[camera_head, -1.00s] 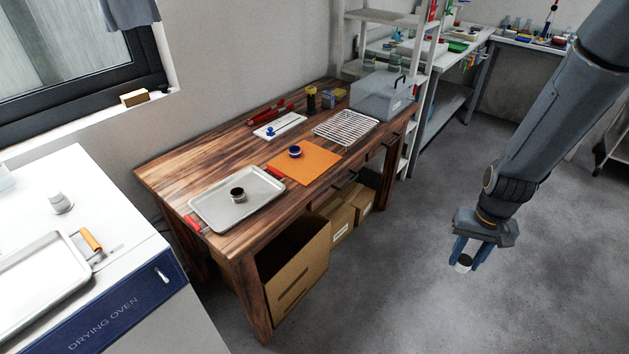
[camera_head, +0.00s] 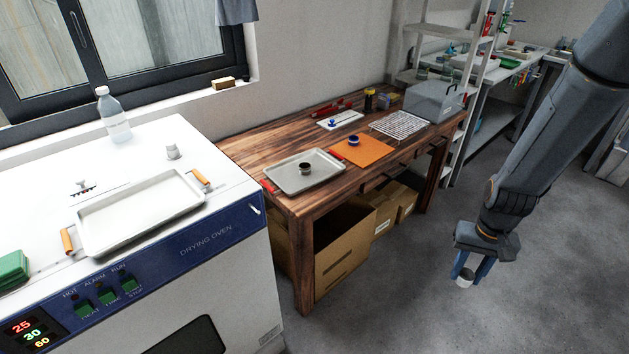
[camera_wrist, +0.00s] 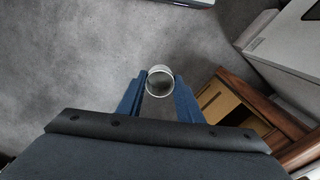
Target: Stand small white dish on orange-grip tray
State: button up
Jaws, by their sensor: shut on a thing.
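My gripper (camera_head: 474,271) is at the right of the head view, over the bare floor and away from the furniture. It is shut on the small white dish (camera_head: 465,278), which hangs between the blue fingers. The wrist view shows the dish (camera_wrist: 160,82) from above as a round rim with a greyish inside, apparently empty. The orange-grip tray (camera_head: 135,235) lies on the white drying oven at the left, with an orange grip at each end. The tray looks empty.
A wooden bench (camera_head: 240,148) holds a red-grip tray (camera_head: 325,180) with a dark cup, an orange mat (camera_head: 375,153) and a wire rack (camera_head: 400,124). A bottle (camera_head: 113,118) and a small white cup (camera_head: 173,151) stand on the oven (camera_head: 225,195) behind the tray.

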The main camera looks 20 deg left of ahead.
aim_at(143, 210)
jog(key=u, duration=1.45)
